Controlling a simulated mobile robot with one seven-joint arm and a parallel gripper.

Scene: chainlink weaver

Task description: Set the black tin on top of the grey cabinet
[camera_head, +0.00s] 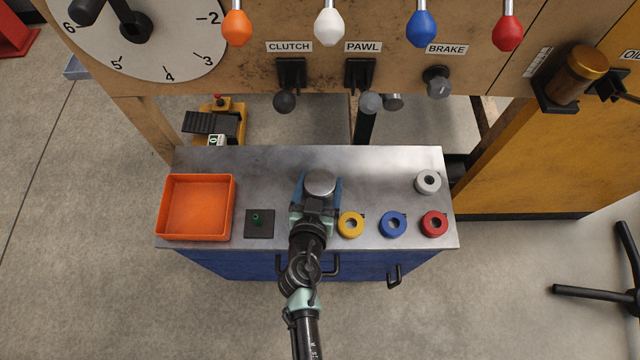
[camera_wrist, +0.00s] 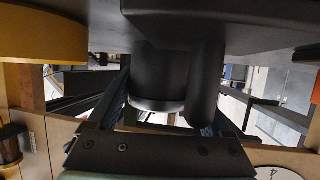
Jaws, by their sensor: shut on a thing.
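My gripper (camera_head: 318,196) is over the middle of the metal-topped bench, its two blue fingers on either side of a round thing with a pale grey top, which I take to be the black tin (camera_head: 320,183). In the wrist view the tin (camera_wrist: 157,85) is a dark cylinder between the fingers, with a dark upright bar beside it. The gripper is shut on it. I cannot tell whether the tin touches the bench top. I cannot make out a separate grey cabinet; the bench (camera_head: 260,160) has a grey top and blue drawer fronts.
An orange tray (camera_head: 197,236) and a dark square plate with a green peg (camera_head: 258,230) stand left of my gripper. Yellow (camera_head: 351,225), blue (camera_head: 393,225), red (camera_head: 434,224) and grey (camera_head: 428,182) rings stand to the right. The machine panel with levers rises behind.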

